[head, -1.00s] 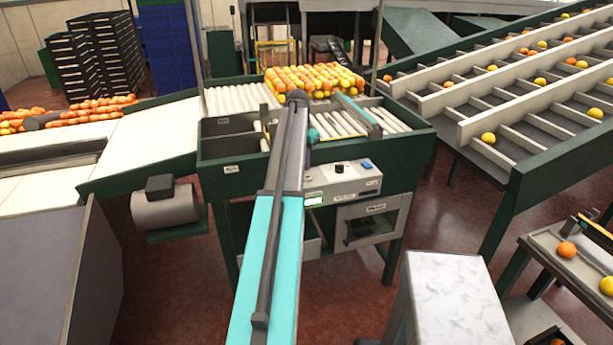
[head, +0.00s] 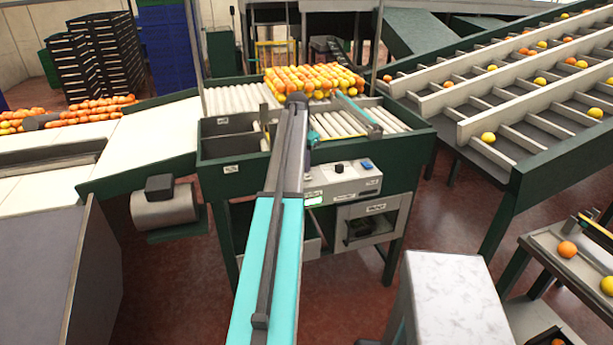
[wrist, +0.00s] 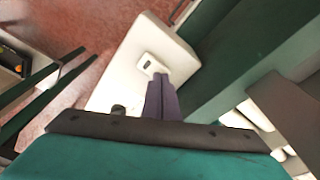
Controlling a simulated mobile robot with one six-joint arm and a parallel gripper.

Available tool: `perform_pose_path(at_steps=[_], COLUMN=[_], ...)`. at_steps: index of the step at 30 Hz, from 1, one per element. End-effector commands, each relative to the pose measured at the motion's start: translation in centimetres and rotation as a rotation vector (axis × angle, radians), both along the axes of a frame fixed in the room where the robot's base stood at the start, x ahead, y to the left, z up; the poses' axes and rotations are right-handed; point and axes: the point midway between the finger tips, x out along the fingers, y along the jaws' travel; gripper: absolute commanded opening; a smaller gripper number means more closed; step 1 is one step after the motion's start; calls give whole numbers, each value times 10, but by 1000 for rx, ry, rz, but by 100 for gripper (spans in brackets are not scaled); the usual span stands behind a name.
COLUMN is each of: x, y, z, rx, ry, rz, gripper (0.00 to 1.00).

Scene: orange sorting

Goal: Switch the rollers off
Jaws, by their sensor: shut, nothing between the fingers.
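The white control box (head: 345,183) sits on the front of the green roller frame. On top it has a black knob (head: 339,168) and a blue button or switch (head: 366,163). In the wrist view the box top (wrist: 125,72) carries a pale raised plate with a small dark switch (wrist: 150,64). My gripper (wrist: 160,78) is shut and empty, its fingertips at the near edge of this plate; I cannot tell whether they touch it. A dark knob (wrist: 118,109) shows left of the fingers. In the head view my arm hides most of the gripper.
The rollers (head: 345,122) lie behind the box, with a pile of oranges (head: 315,78) at their far end. A green frame wall (wrist: 215,65) rises right of the box in the wrist view. A pale pedestal (head: 447,290) stands at the front.

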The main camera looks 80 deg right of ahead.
Motion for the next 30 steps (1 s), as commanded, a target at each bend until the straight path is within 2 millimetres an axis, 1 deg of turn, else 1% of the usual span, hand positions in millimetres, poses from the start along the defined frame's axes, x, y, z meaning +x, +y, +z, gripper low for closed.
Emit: perform_pose_path(at_steps=[18,23,30], x=[0,0,0], y=[1,1,0], z=[-6,0,13], rx=[4,4,1], ry=[0,0,0], rz=[0,0,0], gripper=[0,0,0])
